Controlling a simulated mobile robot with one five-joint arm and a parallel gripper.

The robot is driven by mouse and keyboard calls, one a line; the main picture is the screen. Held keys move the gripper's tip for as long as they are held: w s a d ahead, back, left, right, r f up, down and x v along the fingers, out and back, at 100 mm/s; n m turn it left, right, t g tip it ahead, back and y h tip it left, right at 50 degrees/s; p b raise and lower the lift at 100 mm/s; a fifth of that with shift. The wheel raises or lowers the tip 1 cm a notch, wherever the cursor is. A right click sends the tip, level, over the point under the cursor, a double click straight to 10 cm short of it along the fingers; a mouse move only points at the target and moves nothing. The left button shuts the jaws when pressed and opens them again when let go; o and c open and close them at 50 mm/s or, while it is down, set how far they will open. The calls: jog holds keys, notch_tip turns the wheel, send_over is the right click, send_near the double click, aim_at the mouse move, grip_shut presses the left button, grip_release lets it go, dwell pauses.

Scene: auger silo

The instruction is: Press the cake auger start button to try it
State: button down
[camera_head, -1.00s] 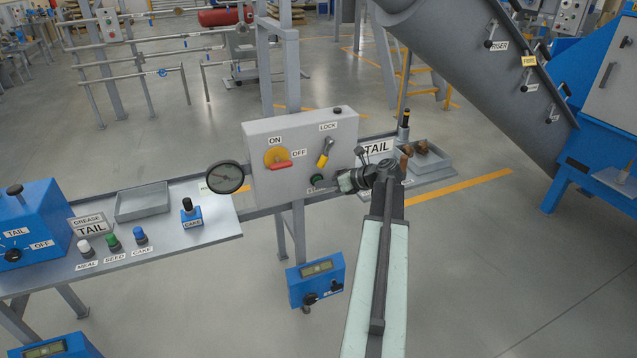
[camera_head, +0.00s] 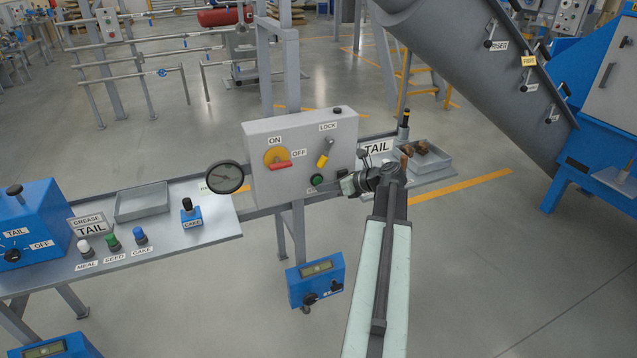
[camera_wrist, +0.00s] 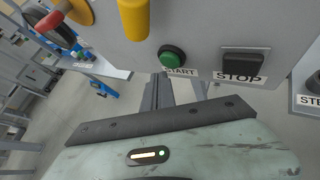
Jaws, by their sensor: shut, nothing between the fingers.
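The green START button (camera_head: 317,180) sits low on the front of the grey control box (camera_head: 262,196). The wrist view shows the button (camera_wrist: 172,56) clearly, with its START label below it. A black STOP button (camera_wrist: 243,63) is to its right. My gripper (camera_head: 332,186) is shut and empty, just right of and near the green button in the head view.
A yellow-and-red ON/OFF switch (camera_head: 277,158) and a LOCK lever with a yellow grip (camera_head: 322,161) are on the same box. A grey tray (camera_head: 424,160) stands to the right.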

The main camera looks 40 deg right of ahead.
jog(key=s, duration=0.1)
jog(key=s+a, duration=0.1)
jog(key=s, duration=0.1)
jog(key=s+a, duration=0.1)
jog(key=shift+s, duration=0.3)
dwell(0.5)
